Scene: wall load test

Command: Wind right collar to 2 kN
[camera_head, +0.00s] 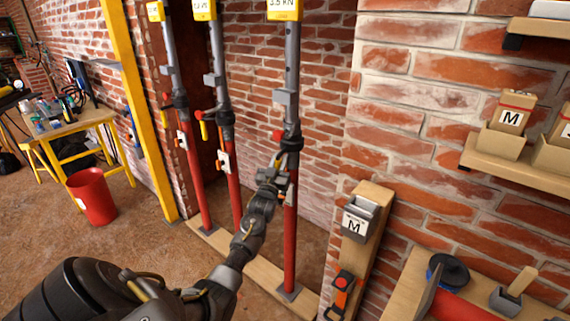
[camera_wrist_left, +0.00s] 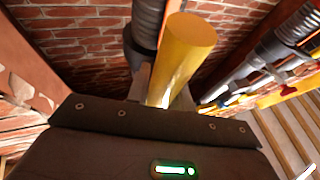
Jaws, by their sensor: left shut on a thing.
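Three red-and-grey steel props stand in a row in the brick opening. The right prop (camera_head: 290,225) has a dark threaded collar (camera_head: 292,142) at mid-height and a yellow display at its top (camera_head: 284,9), which reads about 3.5 kN, partly cut off. My left gripper (camera_head: 279,164) is at this collar, just below and to its left. In the left wrist view a yellow handle (camera_wrist_left: 188,50) stands between the jaws (camera_wrist_left: 165,98), beside a dark ribbed post (camera_wrist_left: 147,25). The jaws are shut on the handle. The gripper mostly hides the handle in the head view. My right gripper is out of view.
The middle prop (camera_head: 233,190) and left prop (camera_head: 200,190) stand close on the left. A wooden board (camera_head: 350,245) with an M-marked holder is at the right. A red bucket (camera_head: 92,196) and a yellow-legged bench (camera_head: 75,125) stand far left.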

